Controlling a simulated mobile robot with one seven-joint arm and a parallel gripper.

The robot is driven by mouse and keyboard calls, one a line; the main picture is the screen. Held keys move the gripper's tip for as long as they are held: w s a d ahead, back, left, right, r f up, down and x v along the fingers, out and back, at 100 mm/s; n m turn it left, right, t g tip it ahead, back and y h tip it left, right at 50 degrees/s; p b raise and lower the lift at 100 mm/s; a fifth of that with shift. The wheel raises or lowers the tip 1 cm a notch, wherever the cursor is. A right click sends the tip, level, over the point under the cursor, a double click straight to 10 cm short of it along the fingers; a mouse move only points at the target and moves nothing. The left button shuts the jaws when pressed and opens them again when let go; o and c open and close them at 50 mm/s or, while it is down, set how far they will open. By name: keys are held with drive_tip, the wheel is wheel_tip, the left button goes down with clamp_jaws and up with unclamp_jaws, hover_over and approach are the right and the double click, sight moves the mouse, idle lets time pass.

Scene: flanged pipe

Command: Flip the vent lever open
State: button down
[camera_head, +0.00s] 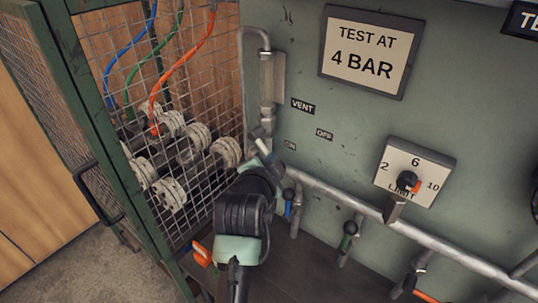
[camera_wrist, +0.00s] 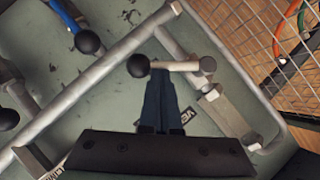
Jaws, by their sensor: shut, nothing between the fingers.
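The vent lever (camera_wrist: 178,66) is a short pale rod with a black ball at its left end and a round pivot at its right end in the wrist view. In the head view part of the lever (camera_head: 262,146) shows by the vertical pipe, below the VENT label (camera_head: 303,106); its ball is hidden or unclear there. My gripper (camera_wrist: 159,76) is shut and empty. Its fingertips are at the rod, close to the ball; whether they touch cannot be told. In the head view my arm hides most of the gripper.
A mesh cage (camera_head: 195,75) with hoses and flanged pipes stands close on the left. A pipe (camera_head: 375,212) runs along the panel, with a blue-handled valve (camera_head: 289,198) and a green-handled valve (camera_head: 349,230) below it. The limit dial (camera_head: 407,181) is right of my arm.

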drive_tip(key=shift+w+a+f+m+t+y+b, duration=0.45)
drive_tip(key=shift+f+m+t+b, duration=0.5)
drive_tip(key=shift+b, duration=1.5)
drive_tip(key=shift+w+a+f+m+t+y+b, duration=0.25)
drive_tip(key=shift+a+f+m+t+b, duration=0.35)
drive_tip(key=shift+m+b, duration=1.25)
drive_tip(key=shift+w+a+f+m+t+y+b, duration=0.2)
drive_tip(key=shift+w+a+f+m+t+b, duration=0.55)
drive_tip(key=shift+b, duration=2.3)
drive_tip(key=shift+s+d+r+t, duration=0.25)
drive_tip(key=shift+s+d+t, duration=0.05)
